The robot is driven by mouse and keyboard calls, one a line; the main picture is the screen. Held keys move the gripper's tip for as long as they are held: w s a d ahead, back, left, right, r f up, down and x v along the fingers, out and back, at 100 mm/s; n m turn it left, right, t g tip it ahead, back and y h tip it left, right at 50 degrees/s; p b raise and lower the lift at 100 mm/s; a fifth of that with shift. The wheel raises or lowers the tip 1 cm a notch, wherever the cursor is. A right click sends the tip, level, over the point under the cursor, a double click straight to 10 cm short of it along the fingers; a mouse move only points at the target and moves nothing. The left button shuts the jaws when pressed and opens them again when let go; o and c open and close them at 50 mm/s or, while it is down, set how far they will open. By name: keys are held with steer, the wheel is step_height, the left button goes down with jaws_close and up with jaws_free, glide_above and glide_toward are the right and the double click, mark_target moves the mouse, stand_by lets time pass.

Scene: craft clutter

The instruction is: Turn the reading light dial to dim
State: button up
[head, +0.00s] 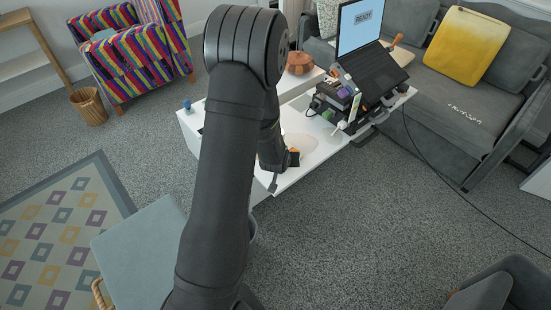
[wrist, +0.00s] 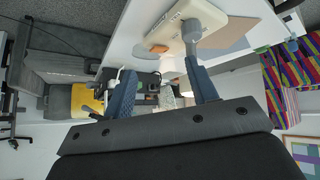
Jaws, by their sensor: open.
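In the wrist view, a cream box (wrist: 172,22) lies on the white table, with a grey round knob-like part (wrist: 208,15) on it that may be the reading light dial. No dim mark is readable. My gripper (wrist: 160,62) is open, with its two blue-grey fingers apart. The right finger's tip is close to the grey part; I cannot tell whether they touch. In the head view, my gripper (head: 273,168) is low over the white table's near edge, largely hidden behind my arm. The cream box cannot be made out there.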

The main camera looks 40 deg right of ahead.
steer(key=w+a+r+g+y, duration=0.1)
steer(key=w+a+r+y, duration=0.2)
steer(key=r, duration=0.5)
steer(key=x, duration=1.8)
steer(key=shift+d, duration=0.1)
steer(key=shift+c, duration=0.4)
steer(key=c, duration=0.9)
steer(key=shift+y, duration=0.3)
steer(key=shift+n, duration=0.6)
steer(key=shift+d+n+t+y, duration=0.15)
steer(key=shift+n+y, duration=0.35)
steer(key=shift+n, duration=0.7)
steer(key=shift+a+n+t+y, duration=0.1)
steer(key=shift+n+t+y, duration=0.3)
steer(key=shift+n, duration=0.8)
